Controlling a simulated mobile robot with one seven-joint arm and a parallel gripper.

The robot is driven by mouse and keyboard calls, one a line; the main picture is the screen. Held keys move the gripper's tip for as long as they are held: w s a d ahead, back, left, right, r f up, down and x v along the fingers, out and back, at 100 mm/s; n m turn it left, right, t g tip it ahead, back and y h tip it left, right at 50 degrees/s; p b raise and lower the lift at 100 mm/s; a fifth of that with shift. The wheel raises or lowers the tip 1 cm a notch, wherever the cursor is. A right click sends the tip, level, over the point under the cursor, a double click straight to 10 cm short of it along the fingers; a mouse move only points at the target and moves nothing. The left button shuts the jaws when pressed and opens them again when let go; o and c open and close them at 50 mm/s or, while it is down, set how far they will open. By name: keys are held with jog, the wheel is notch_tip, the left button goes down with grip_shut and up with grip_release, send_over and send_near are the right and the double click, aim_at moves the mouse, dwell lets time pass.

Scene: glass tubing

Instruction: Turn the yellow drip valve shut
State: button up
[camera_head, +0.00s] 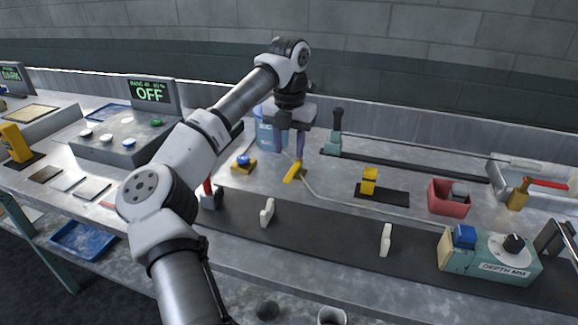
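A yellow bar-shaped handle (292,173), which looks like the drip valve, lies slanted on the bench at a thin pale tube (340,201). My gripper (290,151) points down just above and behind the handle's far end. Its two purple-grey fingers are apart, with a gap between them. The right finger's tip is close to the handle's far end; I cannot tell whether they touch. Nothing shows between the fingers. A light blue container (266,138) stands behind the gripper and is partly hidden by it.
A blue knob on a yellow base (243,167) sits left of the gripper. A green lever with a dark grip (336,135) stands behind right. A yellow block (369,180), a red bin (448,203) and a teal depth box (488,262) lie rightward. White upright pieces (267,212) stand in front.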

aim_at(289, 175)
notch_tip(289, 175, down, 7)
jog(key=shift+r+p, duration=0.1)
jog(key=shift+p, duration=0.35)
grip_shut()
